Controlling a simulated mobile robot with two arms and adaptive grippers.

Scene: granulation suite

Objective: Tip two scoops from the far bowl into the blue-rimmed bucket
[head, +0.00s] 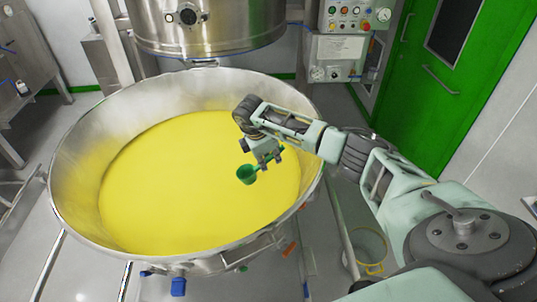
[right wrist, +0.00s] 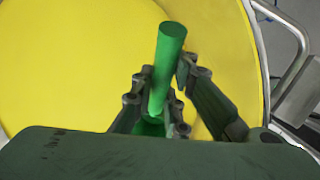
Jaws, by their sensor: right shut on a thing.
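My right gripper (head: 268,160) is shut on the handle of a green scoop (head: 246,175). The scoop's cup hangs over the right part of a large steel bowl (head: 75,165) of yellow powder (head: 180,185). I cannot tell whether the cup holds powder. In the right wrist view, the green scoop handle (right wrist: 167,60) stands between the fingers of the right gripper (right wrist: 163,88), with yellow powder behind it. Only this one bowl is in view. No blue-rimmed bucket is visible. My left gripper is not in view.
A steel vessel (head: 205,30) is behind the bowl. A control panel (head: 345,45) and a green door (head: 430,80) are at the back right.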

